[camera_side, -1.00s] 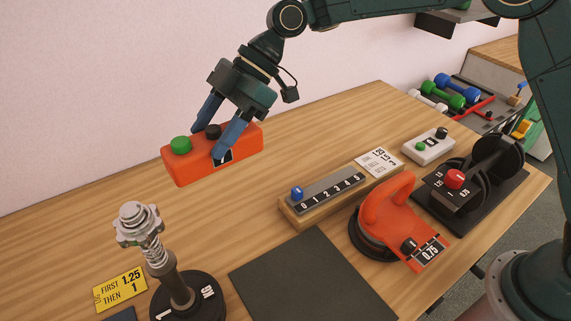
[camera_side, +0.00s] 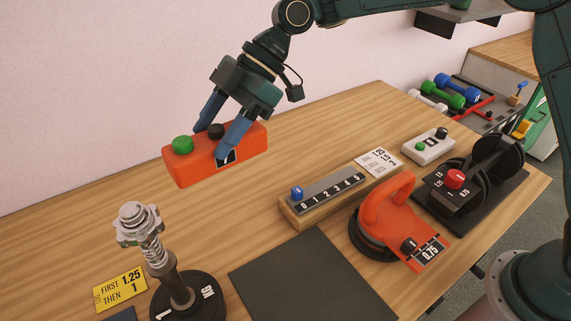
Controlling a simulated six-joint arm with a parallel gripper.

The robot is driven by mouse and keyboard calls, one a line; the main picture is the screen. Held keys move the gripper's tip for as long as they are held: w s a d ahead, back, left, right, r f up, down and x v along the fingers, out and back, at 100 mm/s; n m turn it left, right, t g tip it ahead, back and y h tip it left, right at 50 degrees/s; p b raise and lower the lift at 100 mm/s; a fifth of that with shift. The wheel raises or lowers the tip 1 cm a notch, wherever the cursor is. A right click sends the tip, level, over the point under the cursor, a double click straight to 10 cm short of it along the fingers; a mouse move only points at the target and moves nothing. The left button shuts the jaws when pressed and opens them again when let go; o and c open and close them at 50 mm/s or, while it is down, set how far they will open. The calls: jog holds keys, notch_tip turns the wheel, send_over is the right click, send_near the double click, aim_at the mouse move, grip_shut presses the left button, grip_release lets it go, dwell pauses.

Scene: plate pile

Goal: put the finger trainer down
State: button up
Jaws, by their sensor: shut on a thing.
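The finger trainer, an orange block (camera_side: 190,165) with a green button and a dark button on top, is in the upper left of the side view. My gripper (camera_side: 210,143) is shut on it, with blue fingers on either side. The block is held roughly level and appears to be above the wooden table, clear of the other things.
A sprung metal post (camera_side: 165,265) stands at front left beside a yellow card (camera_side: 120,290). A dark mat (camera_side: 305,280) lies in front. A numbered slider (camera_side: 325,195), orange-handled device (camera_side: 385,215), white button box (camera_side: 425,147) and black weight device (camera_side: 480,180) stand right. Back left table is clear.

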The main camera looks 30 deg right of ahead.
jog(key=s+d+r, duration=0.1)
jog(key=s, duration=0.7)
jog(key=shift+s+d+r, duration=0.15)
jog(key=shift+s+r, duration=0.15)
jog(key=shift+r, duration=0.05)
jog(key=shift+m, duration=0.3)
jog(key=s+d, duration=0.1)
jog(key=s, duration=0.2)
jog(key=s+d, duration=0.1)
jog(key=s, duration=0.2)
jog(key=s+d+f, duration=0.1)
jog(key=s, duration=0.3)
jog(key=shift+s+d, duration=0.1)
jog(key=shift+d, duration=0.05)
jog(key=shift+s+d+f+t, duration=0.2)
jog(key=shift+s+d+t, duration=0.1)
jog(key=shift+s, duration=0.35)
send_over(312, 295)
notch_tip(312, 295, down, 16)
jog(key=shift+f, duration=0.1)
jog(key=shift+f, duration=0.15)
jog(key=shift+f, duration=1.75)
jog(key=shift+f, duration=0.1)
